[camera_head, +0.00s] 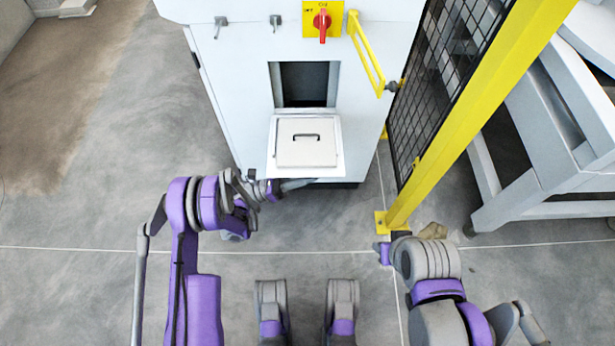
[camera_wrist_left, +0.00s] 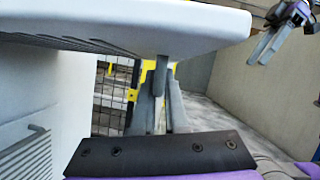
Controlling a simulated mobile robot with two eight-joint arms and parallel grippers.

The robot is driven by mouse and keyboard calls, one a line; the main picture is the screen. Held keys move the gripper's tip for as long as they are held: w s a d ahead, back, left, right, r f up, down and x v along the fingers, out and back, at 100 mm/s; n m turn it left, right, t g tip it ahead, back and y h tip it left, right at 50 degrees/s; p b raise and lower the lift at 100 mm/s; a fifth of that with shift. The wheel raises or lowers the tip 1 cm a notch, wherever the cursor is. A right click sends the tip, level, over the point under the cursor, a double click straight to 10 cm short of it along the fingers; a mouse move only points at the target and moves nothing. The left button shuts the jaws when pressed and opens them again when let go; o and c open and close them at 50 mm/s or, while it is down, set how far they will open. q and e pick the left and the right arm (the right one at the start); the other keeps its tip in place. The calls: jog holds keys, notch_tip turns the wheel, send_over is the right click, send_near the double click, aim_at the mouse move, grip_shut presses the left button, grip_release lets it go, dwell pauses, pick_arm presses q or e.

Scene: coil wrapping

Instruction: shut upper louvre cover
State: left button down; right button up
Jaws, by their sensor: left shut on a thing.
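The upper louvre cover (camera_head: 279,168) is a white panel with a dark handle (camera_head: 307,137). It is swung down and out below a dark rectangular opening (camera_head: 305,84) in the white cabinet. In the left wrist view the cover (camera_wrist_left: 130,22) fills the top, with slats along its underside. My left gripper (camera_head: 292,184) is at the cover's near lower edge. In the left wrist view its fingers (camera_wrist_left: 160,100) are closed around a small grey tab under the panel. My right gripper (camera_wrist_left: 264,46) hangs apart from the cover; its jaw gap is unclear.
A red switch on a yellow plate (camera_head: 322,20) is above the opening. A yellow handle (camera_head: 366,55) and a yellow-framed mesh fence (camera_head: 450,125) stand at the right. A lower louvred grille (camera_wrist_left: 25,155) shows on the cabinet. The floor on the left is clear.

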aim_at(307, 165)
pick_arm(q)
jog(key=r+n+t+p, duration=0.1)
jog(key=r+n, duration=0.1)
jog(key=r, duration=0.1)
jog(key=r+n+t+y+p, duration=0.1)
jog(key=r+n, duration=0.1)
jog(key=w+r+n+t+p, duration=0.1)
jog(key=r+n, duration=0.1)
jog(key=r, duration=0.1)
jog(key=shift+r+n, duration=0.3)
jog(key=w+r+n, duration=0.1)
jog(key=r, duration=0.1)
jog(key=w+r+n+y+p, duration=0.1)
jog(key=r+n, duration=0.1)
jog(key=w+r+n+t, duration=0.1)
jog(key=r, duration=0.1)
jog(key=shift+w+y+p, duration=0.15)
jog(key=shift+y+p, duration=0.2)
jog(key=shift+y, duration=0.05)
jog(key=w+r+n, duration=0.2)
jog(key=w+r, duration=0.5)
jog(key=w, duration=0.3)
jog(key=shift+w, duration=0.3)
jog(key=c, duration=0.9)
grip_release()
jog(key=shift+y, duration=0.3)
jog(key=shift+c, duration=0.2)
jog(key=shift+t, duration=0.3)
